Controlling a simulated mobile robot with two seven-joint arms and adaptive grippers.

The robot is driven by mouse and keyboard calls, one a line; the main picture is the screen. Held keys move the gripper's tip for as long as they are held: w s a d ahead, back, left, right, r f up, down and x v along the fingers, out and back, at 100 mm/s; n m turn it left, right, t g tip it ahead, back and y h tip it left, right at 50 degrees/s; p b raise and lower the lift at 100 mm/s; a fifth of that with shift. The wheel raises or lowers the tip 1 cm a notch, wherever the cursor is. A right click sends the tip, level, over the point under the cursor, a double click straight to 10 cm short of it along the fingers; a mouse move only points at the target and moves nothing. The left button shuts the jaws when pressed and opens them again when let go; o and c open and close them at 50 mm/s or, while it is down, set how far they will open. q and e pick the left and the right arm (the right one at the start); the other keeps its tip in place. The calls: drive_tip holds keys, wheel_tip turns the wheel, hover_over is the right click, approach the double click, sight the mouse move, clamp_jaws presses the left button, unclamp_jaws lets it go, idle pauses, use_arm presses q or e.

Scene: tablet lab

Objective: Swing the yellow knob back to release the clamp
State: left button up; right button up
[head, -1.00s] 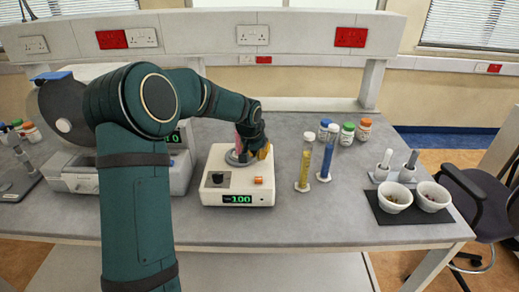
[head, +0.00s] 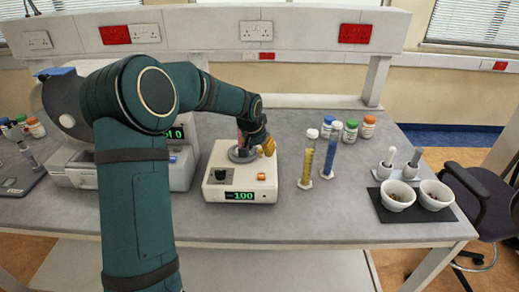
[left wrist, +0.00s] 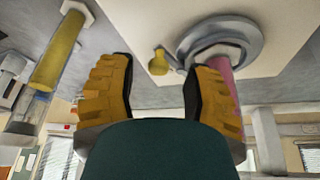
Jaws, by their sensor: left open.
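A white bench device (head: 215,193) stands mid-table with a lit green display. A round grey metal clamp base (head: 240,155) sits on its top and shows large in the left wrist view (left wrist: 187,46). A pink tube (left wrist: 230,92) stands at the clamp, partly hidden by a finger. The small yellow knob (left wrist: 158,62) sticks out beside the grey ring. My left gripper (head: 266,147) is over the device's back right. In the left wrist view its yellow-padded fingers are apart, with the knob in the gap between the fingertips; I see no contact. My right gripper is not visible.
A yellow cylinder (head: 306,164) and a blue cylinder (head: 329,155) stand right of the device. Several capped bottles (head: 350,131) are behind them. Two white bowls (head: 397,197) sit on a dark mat at right. The table front is clear.

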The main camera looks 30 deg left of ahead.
use_arm(q)
drive_tip(key=v, duration=1.1)
drive_tip(key=shift+s, duration=0.1)
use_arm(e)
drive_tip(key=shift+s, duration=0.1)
